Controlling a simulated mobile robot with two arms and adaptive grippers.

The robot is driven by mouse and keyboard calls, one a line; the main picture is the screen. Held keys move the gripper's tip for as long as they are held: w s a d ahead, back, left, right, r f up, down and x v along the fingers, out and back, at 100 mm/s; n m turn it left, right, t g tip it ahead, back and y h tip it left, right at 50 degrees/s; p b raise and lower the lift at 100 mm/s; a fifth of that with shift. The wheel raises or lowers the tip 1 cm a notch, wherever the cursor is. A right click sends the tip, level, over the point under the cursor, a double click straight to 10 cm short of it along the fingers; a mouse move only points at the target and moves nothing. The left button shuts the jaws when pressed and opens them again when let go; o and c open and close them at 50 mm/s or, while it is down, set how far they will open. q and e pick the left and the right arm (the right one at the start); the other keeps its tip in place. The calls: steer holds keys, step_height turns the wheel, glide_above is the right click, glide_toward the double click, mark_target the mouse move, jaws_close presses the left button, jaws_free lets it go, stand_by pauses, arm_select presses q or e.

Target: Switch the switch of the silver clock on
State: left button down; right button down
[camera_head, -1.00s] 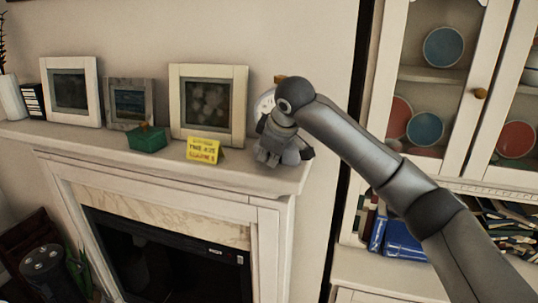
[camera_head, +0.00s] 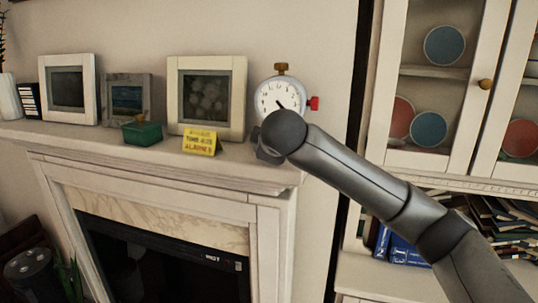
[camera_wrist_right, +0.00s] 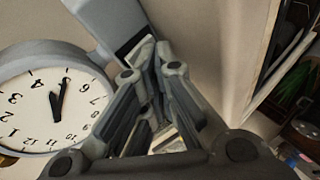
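The silver clock (camera_head: 279,98) stands on the mantel's right end, with a white dial, a brass knob (camera_head: 281,69) on top and a red switch (camera_head: 314,103) on its right side. My right arm covers its lower part. In the right wrist view the clock (camera_wrist_right: 48,98) is at the left, upside down. My right gripper (camera_wrist_right: 155,50) is beside it with its fingertips close together and nothing visible between them; in the head view it is mostly hidden behind my wrist. The red switch does not show in the wrist view. My left gripper is in neither view.
On the mantel (camera_head: 230,172), left of the clock, are a yellow sign (camera_head: 200,142), a green box (camera_head: 142,133) and several picture frames (camera_head: 207,98). A glass-door cabinet (camera_head: 435,160) with plates and books stands at the right. The wall above the clock is clear.

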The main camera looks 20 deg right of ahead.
steer(key=shift+r, duration=0.2)
steer(key=shift+r+p, duration=0.75)
steer(key=shift+p, duration=0.2)
